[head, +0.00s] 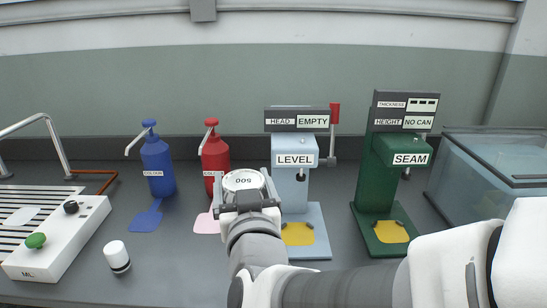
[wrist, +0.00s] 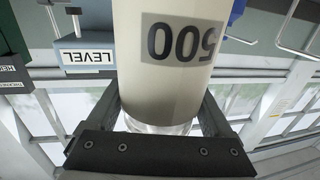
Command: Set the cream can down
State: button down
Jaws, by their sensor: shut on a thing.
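My gripper (head: 243,197) is shut on the cream can (head: 242,180), whose label reading 500 shows in both views. In the wrist view the can (wrist: 178,95) sits between the two fingers, its label upside down to that camera, and its clear, shiny end is near the palm. In the head view the can is held in front of the red bottle and the light blue LEVEL machine, above the grey bench (head: 185,270). I cannot tell its exact height above the bench.
The LEVEL machine (head: 296,180) and green SEAM machine (head: 384,175) have yellow pads. Blue (head: 157,165) and red (head: 215,155) pump bottles stand left, with a blue mat (head: 147,218). A white cylinder (head: 117,257), white ML box (head: 55,240) and glass tank (head: 490,175) flank them.

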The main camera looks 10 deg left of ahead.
jog(key=shift+w+a+f+p, duration=0.15)
jog(key=shift+a+p, duration=0.5)
jog(key=shift+p, duration=0.15)
jog(key=w+a+f+b, duration=0.2)
jog(key=a+f+b, duration=0.2)
jog(key=a+f, duration=0.5)
jog(key=shift+w+a+f, duration=0.15)
jog(key=shift+w+f, duration=0.25)
jog(key=shift+f, duration=0.2)
jog(key=shift+f+b, duration=0.25)
jog(key=shift+b, duration=0.1)
grip_release()
